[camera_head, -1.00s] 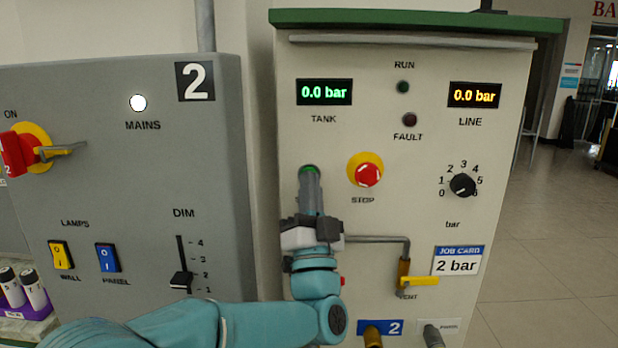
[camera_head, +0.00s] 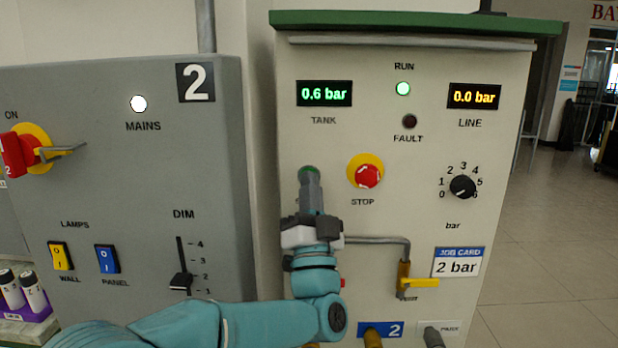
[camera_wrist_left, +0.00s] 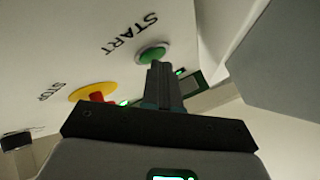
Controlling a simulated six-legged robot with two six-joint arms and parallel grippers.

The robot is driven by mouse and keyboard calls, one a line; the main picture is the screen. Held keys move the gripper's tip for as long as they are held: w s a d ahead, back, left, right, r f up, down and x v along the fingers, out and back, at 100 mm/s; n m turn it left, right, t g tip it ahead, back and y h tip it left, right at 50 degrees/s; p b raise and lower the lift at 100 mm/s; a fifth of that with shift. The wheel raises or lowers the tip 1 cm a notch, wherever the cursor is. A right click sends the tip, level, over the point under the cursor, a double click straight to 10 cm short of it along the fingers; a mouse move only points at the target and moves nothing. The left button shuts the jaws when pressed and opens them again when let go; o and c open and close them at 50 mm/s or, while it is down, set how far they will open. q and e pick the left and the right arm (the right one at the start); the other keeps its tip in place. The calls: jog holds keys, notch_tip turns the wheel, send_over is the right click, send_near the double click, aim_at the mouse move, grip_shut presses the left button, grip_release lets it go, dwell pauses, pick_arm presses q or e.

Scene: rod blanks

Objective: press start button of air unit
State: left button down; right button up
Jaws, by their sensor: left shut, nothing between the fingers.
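The air unit (camera_head: 400,60) is a pale cabinet with a green top. Its green start button (camera_head: 309,170) shows just past the fingertips of my left gripper (camera_head: 310,182). The left wrist view shows the green button (camera_wrist_left: 152,52) beside the word START, with the shut fingers (camera_wrist_left: 160,68) at its lower edge; I cannot tell if they touch it. The RUN lamp (camera_head: 403,89) is lit green. The TANK display (camera_head: 324,93) reads 0.6 bar and the LINE display (camera_head: 474,96) reads 0.0 bar. My right gripper is not in view.
The red STOP button (camera_head: 369,176) on a yellow ring is right of the gripper. A black dial (camera_head: 463,187) and a yellow vent lever (camera_head: 420,282) are further right. A grey panel (camera_head: 110,180) with switches stands left.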

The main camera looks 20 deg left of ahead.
pick_arm(q)
jog(key=shift+s+d+b, duration=0.2)
jog(key=shift+s+b, duration=0.55)
jog(key=shift+b, duration=0.1)
jog(key=shift+f, duration=0.1)
jog(key=s+b, duration=0.2)
jog(key=s+d+b, duration=0.1)
jog(key=s, duration=0.1)
jog(key=shift+s+d+b, duration=0.2)
jog(key=shift+s+b, duration=0.15)
jog(key=shift+s, duration=0.05)
dwell(0.5)
